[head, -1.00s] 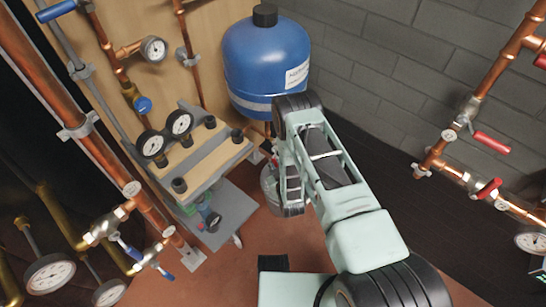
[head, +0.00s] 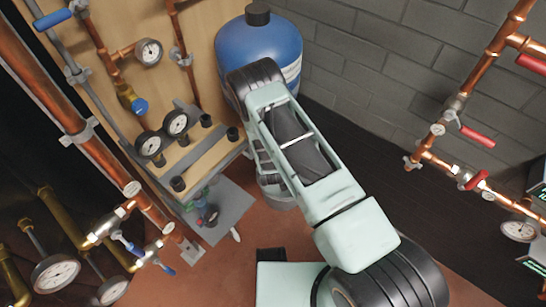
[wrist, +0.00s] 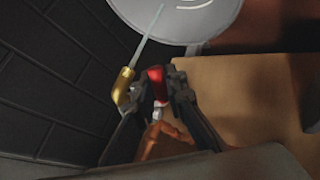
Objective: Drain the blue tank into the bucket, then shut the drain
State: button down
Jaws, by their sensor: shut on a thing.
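The blue tank (head: 262,45) stands upright at the back against the wall, its lower part hidden by my arm. In the wrist view the bucket (wrist: 205,22) is a pale round shape at the top. A brass spout (wrist: 122,90) has a thin pale stream running from it toward the bucket. My gripper (wrist: 161,88) is shut on a red valve handle (wrist: 155,80) beside the spout. Copper pipe (wrist: 160,141) runs below the handle. The fingers are hidden in the head view.
A grey stand (head: 225,213) with gauges is left of the tank. Copper pipes with gauges and valves fill the left side. Pipes with red-handled valves (head: 476,135) run along the right wall. Dark floor (head: 375,165) between my arm and that wall is clear.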

jog(key=c, duration=2)
grip_release()
jog(key=shift+o, duration=0.2)
jog(key=v, duration=1.2)
